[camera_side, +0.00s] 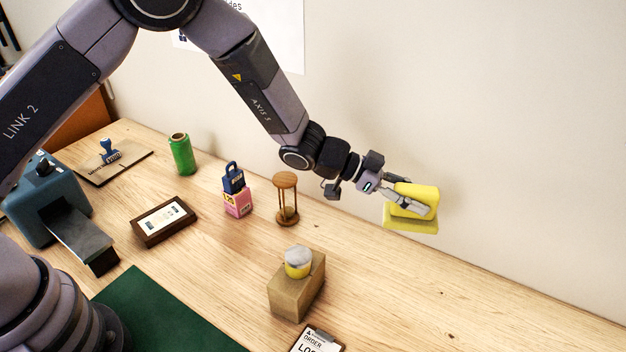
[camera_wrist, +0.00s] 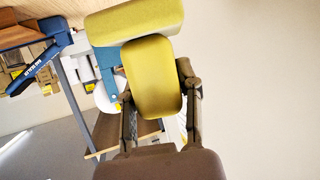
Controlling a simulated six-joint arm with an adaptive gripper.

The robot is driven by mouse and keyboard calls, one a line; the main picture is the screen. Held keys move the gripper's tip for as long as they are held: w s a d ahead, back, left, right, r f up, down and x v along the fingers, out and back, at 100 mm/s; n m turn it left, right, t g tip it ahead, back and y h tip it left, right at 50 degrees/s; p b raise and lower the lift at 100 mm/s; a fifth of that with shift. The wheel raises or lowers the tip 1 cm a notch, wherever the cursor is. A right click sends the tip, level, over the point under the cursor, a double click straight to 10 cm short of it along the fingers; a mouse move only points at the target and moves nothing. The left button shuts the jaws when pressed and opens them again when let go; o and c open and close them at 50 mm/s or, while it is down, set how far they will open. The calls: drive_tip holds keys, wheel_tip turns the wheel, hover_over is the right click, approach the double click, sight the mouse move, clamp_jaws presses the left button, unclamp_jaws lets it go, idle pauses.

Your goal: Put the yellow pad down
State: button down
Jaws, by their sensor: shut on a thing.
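The yellow pad (camera_side: 424,193) is a blocky piece with a wider slab on one side. My gripper (camera_side: 425,209) is shut on the yellow pad near the wall, at the right of the side view. The pad appears in the air, with the wall behind it and the bench's back edge lower in the picture. In the wrist view the yellow pad (camera_wrist: 153,80) sits between the two fingers of my gripper (camera_wrist: 156,85), one on each side. Its wider slab lies beyond the fingertips.
The right side is clear.

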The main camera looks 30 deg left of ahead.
drive_tip(key=shift+w+a+t, duration=0.3)
drive_tip(key=shift+w, duration=0.6)
drive_tip(key=shift+s+f, duration=0.1)
drive_tip(key=shift+f, duration=8.7)
drive_tip(key=shift+f, duration=0.15)
drive_tip(key=c, duration=0.7)
unclamp_jaws()
drive_tip(key=shift+c, duration=0.2)
